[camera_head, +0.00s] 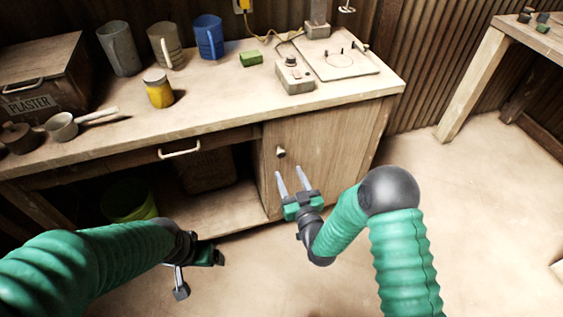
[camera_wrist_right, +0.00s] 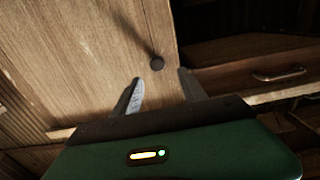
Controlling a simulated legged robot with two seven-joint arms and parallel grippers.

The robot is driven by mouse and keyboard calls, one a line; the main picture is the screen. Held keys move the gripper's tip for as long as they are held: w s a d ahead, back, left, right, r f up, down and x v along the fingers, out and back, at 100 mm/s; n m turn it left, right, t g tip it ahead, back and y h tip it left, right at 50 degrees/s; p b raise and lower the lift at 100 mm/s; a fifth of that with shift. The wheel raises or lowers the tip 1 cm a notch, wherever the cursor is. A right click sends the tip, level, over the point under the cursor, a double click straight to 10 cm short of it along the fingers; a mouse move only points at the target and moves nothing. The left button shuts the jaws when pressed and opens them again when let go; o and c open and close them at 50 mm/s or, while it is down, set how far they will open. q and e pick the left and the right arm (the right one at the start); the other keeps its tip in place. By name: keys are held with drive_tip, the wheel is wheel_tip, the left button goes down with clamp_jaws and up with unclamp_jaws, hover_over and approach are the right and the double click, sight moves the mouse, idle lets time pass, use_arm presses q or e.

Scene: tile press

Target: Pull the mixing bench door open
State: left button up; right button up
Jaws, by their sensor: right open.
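The mixing bench door (camera_head: 318,148) is a plain wooden panel at the right end of the bench, and it looks closed. Its small round knob (camera_head: 281,153) is near the door's upper left edge in the head view. My right gripper (camera_head: 288,181) is open and empty in front of the door, a little below the knob. In the right wrist view the knob (camera_wrist_right: 157,63) is beyond the two fingertips, between their lines and apart from them. My left gripper (camera_head: 181,280) hangs low at the left, in front of the bench; its jaw state is unclear.
The bench top (camera_head: 215,100) carries mugs, a yellow jar (camera_head: 158,92), a plaster box (camera_head: 40,85) and a small device (camera_head: 294,76). A drawer with a pale handle (camera_head: 180,151) is left of the door. A green bucket (camera_head: 128,200) stands below.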

sight(282, 155)
drive_tip(key=x, duration=0.2)
drive_tip(key=b+x, duration=0.1)
drive_tip(key=x, duration=0.4)
drive_tip(key=shift+w+d+f, duration=0.15)
drive_tip(key=shift+w+d, duration=0.1)
drive_tip(key=shift+w, duration=0.05)
drive_tip(key=shift+w+a, duration=0.1)
clamp_jaws()
idle(0.8)
